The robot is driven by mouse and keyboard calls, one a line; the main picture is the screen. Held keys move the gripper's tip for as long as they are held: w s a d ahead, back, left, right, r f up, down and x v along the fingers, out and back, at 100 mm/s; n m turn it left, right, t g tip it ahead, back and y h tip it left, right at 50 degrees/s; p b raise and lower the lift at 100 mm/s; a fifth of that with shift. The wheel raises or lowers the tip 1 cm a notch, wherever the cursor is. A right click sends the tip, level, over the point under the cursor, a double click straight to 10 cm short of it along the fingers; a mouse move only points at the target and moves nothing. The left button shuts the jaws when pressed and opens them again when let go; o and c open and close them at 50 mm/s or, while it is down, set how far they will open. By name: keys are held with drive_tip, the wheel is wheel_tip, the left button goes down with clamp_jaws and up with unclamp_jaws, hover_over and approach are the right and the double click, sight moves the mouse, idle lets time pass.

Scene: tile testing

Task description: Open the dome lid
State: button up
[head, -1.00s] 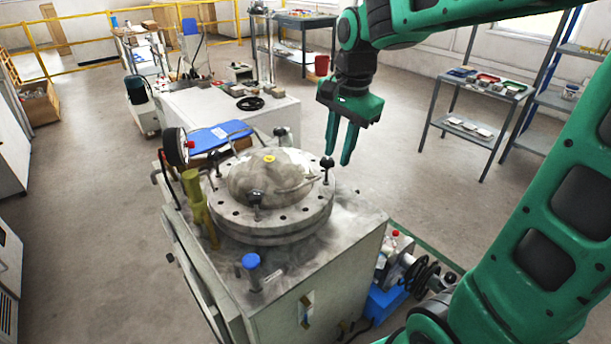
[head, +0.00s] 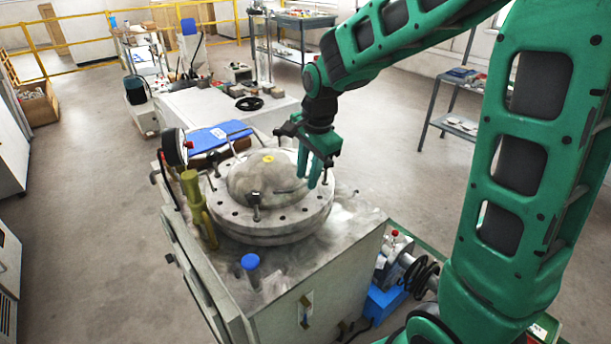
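The dome lid (head: 258,180) is a grey, worn metal dome with a yellow spot on top. It sits closed on the round bolted flange (head: 262,226) of the steel machine. A thin bar handle (head: 290,190) lies on the dome's right side. My gripper (head: 307,184) points down at the right edge of the dome, with its green fingertips at the end of this handle. The fingers look apart, with a narrow gap between them. Whether they touch the handle or stand around it is hard to see.
A black-knobbed clamp (head: 256,204) stands at the flange's front, another close beside my fingers. A white bench (head: 215,110) stands behind.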

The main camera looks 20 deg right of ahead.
drive_tip(key=shift+w+f, duration=0.1)
drive_tip(key=shift+f, duration=0.3)
drive_tip(key=shift+c, duration=0.2)
clamp_jaws()
drive_tip(key=shift+w+r, duration=0.1)
drive_tip(key=shift+r, duration=0.05)
idle(0.9)
